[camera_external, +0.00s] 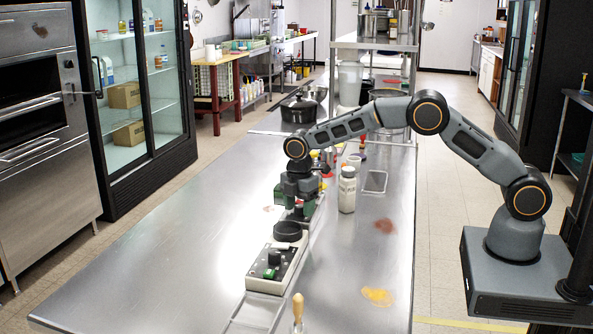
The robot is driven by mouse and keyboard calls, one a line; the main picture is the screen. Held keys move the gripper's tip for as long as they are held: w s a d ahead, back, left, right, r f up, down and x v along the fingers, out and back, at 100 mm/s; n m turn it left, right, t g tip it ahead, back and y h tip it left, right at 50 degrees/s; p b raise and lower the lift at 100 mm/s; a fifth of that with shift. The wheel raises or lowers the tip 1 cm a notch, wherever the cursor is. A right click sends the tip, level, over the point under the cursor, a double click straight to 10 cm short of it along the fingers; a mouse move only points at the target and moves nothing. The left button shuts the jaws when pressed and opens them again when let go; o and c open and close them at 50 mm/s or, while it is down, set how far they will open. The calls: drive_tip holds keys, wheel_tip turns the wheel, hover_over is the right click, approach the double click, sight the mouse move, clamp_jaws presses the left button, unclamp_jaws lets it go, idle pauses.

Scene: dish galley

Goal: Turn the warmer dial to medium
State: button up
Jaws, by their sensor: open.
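A low pale box with a dark top panel (283,259), which looks like the warmer, sits on the steel counter. A black round piece (288,231) is at the box's far end. My gripper (298,207) points down just beyond that black piece, apart from the dial. Its jaws are open, and I see nothing held. Green parts show around the fingers; I cannot tell whether they belong to the gripper or to something behind it.
A white shaker bottle (347,189) stands right of my gripper. A black pot (299,110) is farther back. Brown (385,226) and yellow (377,296) spills mark the steel counter (160,270). A wooden-handled tool (298,308) is at the near edge. The counter's left side is clear.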

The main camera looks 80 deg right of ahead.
drive_tip(key=shift+f, duration=0.15)
drive_tip(key=c, duration=0.9)
drive_tip(key=shift+c, duration=0.2)
